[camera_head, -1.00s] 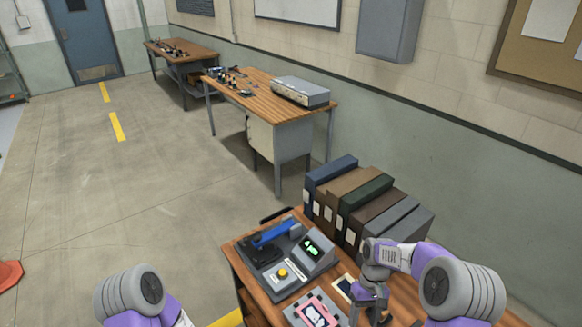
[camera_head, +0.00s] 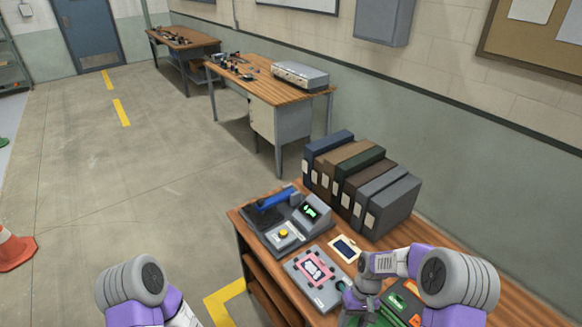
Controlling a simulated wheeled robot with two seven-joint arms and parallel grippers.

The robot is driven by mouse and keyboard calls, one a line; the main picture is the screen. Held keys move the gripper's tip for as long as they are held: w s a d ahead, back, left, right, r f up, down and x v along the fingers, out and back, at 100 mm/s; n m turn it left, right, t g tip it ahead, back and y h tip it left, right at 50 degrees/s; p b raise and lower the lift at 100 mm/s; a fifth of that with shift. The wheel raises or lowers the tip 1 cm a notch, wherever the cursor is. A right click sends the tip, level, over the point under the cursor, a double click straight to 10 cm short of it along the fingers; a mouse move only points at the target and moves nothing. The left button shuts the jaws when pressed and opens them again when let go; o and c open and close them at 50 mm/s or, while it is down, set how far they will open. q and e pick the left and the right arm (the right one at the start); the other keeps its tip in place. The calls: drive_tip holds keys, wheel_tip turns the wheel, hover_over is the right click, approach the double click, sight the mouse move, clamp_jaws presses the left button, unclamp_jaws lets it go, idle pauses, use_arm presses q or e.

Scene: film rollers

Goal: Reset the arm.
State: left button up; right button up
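My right arm comes in from the lower right over the wooden workbench (camera_head: 262,255). My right gripper (camera_head: 362,312) points down at the bench's front, partly cut by the bottom edge; its fingers are too small and overlapped to tell open from shut. Green items (camera_head: 398,305) lie beside and below it. My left arm shows only as a grey and purple joint at the lower left, and its gripper is out of the picture.
The bench bears a grey device with a blue lever (camera_head: 273,208), a grey plate with a pink frame (camera_head: 312,268), a small framed card (camera_head: 345,248) and several upright binders (camera_head: 360,180). An orange cone (camera_head: 14,250) stands on the floor at left. Open floor lies left of the bench.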

drive_tip(key=s+a+f+m+t+y+b, duration=0.1)
drive_tip(key=s+a+f+m+t+b, duration=0.1)
drive_tip(key=s+a+f+b, duration=0.2)
drive_tip(key=s+a+f+m+t+y+b, duration=0.1)
drive_tip(key=s+a+f+m+t+b, duration=0.1)
drive_tip(key=s+f, duration=0.8)
wheel_tip(320, 180, down, 4)
drive_tip(key=shift+s+a+f+t+b, duration=0.1)
drive_tip(key=shift+s+a+t+b, duration=0.25)
drive_tip(key=shift+a+b, duration=0.55)
